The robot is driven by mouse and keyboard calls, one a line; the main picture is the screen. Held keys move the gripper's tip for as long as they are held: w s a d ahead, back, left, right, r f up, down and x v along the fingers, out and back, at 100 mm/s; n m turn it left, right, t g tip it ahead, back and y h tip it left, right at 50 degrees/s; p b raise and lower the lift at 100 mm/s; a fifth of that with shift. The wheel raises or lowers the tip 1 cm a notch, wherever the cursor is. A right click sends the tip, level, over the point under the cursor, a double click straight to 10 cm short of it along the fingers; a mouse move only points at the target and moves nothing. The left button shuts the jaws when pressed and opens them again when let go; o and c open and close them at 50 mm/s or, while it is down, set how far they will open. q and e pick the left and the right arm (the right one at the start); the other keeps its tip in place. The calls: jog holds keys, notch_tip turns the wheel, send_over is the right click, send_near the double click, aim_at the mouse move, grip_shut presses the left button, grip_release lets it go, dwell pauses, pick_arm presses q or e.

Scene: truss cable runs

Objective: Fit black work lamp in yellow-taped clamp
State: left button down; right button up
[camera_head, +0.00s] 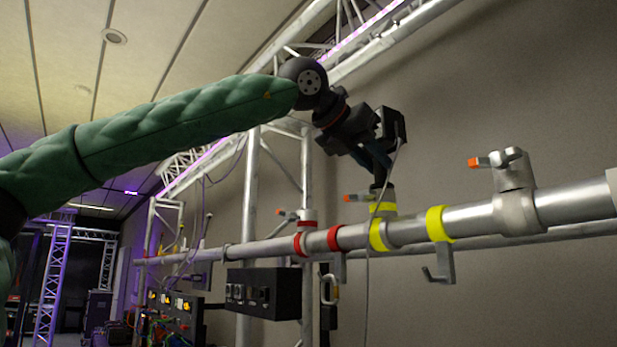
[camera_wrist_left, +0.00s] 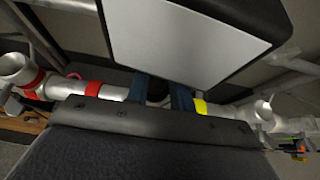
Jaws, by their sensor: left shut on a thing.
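The black work lamp (camera_head: 394,125) is above the pipe in the head view. In the left wrist view its pale front panel (camera_wrist_left: 190,38) fills the top. My left gripper (camera_head: 375,163) is shut on the lamp's dark stem; its blue fingers (camera_wrist_left: 160,92) show either side of it. The yellow-taped clamp (camera_head: 382,208) is on the pipe right below, with an orange-tipped handle (camera_head: 357,198) out to the left. The stem's lower end meets the top of the clamp; how deep it sits is hidden. My right gripper is in neither view.
The silver pipe (camera_head: 470,218) carries a red-taped clamp (camera_head: 305,225), a hook with yellow tape (camera_head: 437,224) and a bare clamp (camera_head: 514,185). A grey cable (camera_head: 368,280) hangs from the lamp across the pipe. A black box (camera_head: 264,292) is below.

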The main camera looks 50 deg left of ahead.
pick_arm(q)
jog(key=shift+f, duration=0.2)
jog(key=c, duration=1.1)
grip_release()
jog(key=shift+c, duration=0.2)
jog(key=v, duration=0.7)
jog(key=shift+s+r, duration=0.2)
jog(key=shift+s, duration=0.15)
jog(key=shift+a, duration=0.1)
